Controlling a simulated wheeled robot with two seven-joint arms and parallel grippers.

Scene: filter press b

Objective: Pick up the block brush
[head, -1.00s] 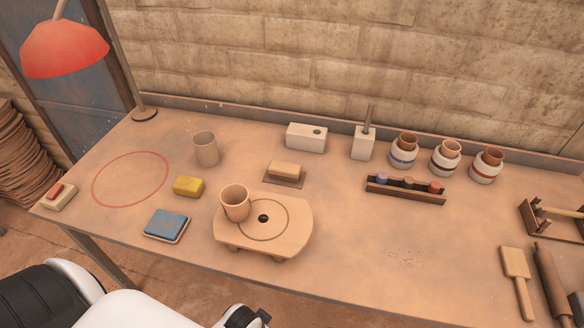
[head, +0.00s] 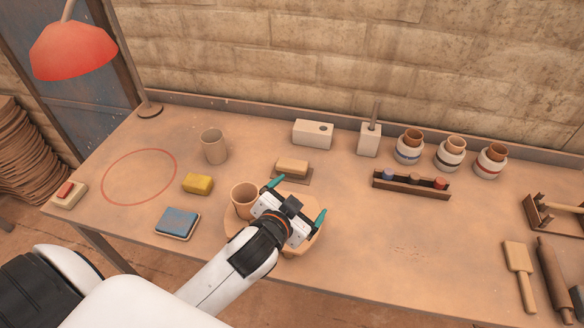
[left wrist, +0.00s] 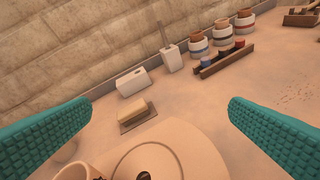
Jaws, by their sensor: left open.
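A tan block (head: 292,164), which looks like the block brush, lies on a thin dark pad (head: 304,180) in the middle of the table. In the left wrist view the tan block (left wrist: 132,112) shows between my fingers, farther off. My left gripper (head: 297,200) is open and empty, with teal fingertips spread wide. It hangs over the round wooden board (head: 316,234), on the near side of the block and apart from it. My right gripper is in neither view.
A clay cup (head: 242,194) stands on the board, close left of my gripper. A yellow sponge (head: 198,183), a blue pad (head: 177,222) and another cup (head: 213,147) are left. A white box (head: 312,133) stands behind the block. A rack (head: 410,187) is right.

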